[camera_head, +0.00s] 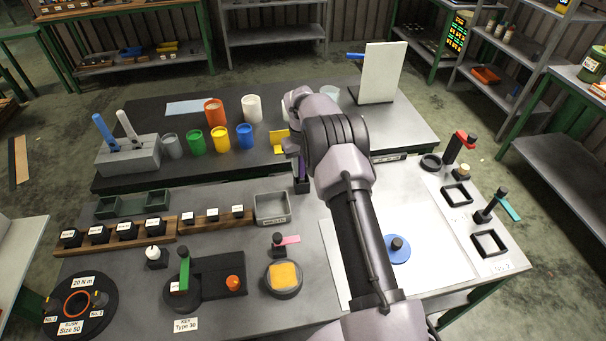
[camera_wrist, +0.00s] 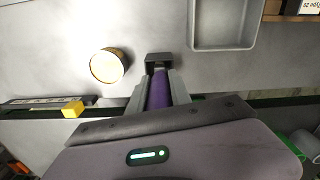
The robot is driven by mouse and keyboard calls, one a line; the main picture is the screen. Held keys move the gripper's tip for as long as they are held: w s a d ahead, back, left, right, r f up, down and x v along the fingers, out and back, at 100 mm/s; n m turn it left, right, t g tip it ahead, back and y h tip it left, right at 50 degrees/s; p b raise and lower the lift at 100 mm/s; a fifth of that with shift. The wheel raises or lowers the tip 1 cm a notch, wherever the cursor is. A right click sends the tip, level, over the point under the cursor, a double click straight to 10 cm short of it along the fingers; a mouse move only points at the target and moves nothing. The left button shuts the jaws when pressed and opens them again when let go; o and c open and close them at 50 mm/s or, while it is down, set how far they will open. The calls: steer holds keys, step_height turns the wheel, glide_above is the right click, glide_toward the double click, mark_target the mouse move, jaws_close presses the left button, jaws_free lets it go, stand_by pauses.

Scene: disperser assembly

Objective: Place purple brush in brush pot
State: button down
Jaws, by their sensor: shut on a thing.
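The purple brush (camera_wrist: 160,88) is clasped between the fingers of my gripper (camera_wrist: 160,95). Its purple part also shows below my gripper (camera_head: 293,147) in the head view (camera_head: 303,168). A black square piece (camera_wrist: 158,60) sits at the brush's far end; it also shows in the head view (camera_head: 302,186). I cannot tell whether it is part of the brush or a holder around it. A round, pale-topped thing with a brown rim (camera_wrist: 109,65), possibly the brush pot, stands beside the brush, apart from it. My arm hides that spot in the head view.
A grey open tray (camera_head: 272,208) lies close to the brush; it also shows in the wrist view (camera_wrist: 222,22). Red (camera_head: 214,112), white (camera_head: 251,108), yellow (camera_head: 219,138) and blue (camera_head: 245,136) cups stand on the back table. A white board (camera_head: 382,72) stands behind.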

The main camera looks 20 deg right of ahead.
steer(key=shift+f, duration=0.75)
steer(key=shift+r, duration=0.1)
steer(key=c, duration=1.6)
jaws_free()
steer(key=shift+f, duration=0.2)
steer(key=o, duration=0.4)
